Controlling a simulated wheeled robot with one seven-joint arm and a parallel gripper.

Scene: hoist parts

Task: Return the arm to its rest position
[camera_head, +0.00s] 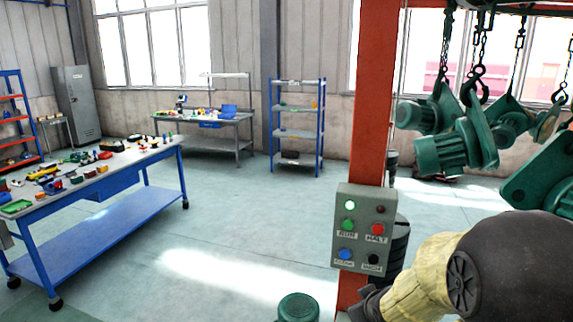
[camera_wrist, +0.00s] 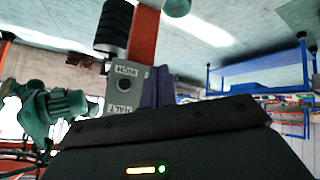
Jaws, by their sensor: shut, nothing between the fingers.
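My arm, with a yellowish sleeve (camera_head: 425,285) and a dark rounded joint, reaches in from the lower right of the head view. My gripper (camera_wrist: 157,88) shows as dark grey fingers, shut and empty, in front of the control box in the wrist view. In the head view, its dark end (camera_head: 365,305) is low, just below and beside the box; the fingertips are hard to make out there. The grey control box (camera_head: 362,228) is on a red post and has green, red, blue and black buttons and a lit green lamp. It also shows turned in the wrist view (camera_wrist: 126,68).
Green hoist units (camera_head: 440,148) hang on chains at the upper right, close to my arm. The red post (camera_head: 373,90) stands beside it. A blue workbench (camera_head: 125,155) with small parts is at left, a blue shelf (camera_head: 298,135) behind. The floor between is clear.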

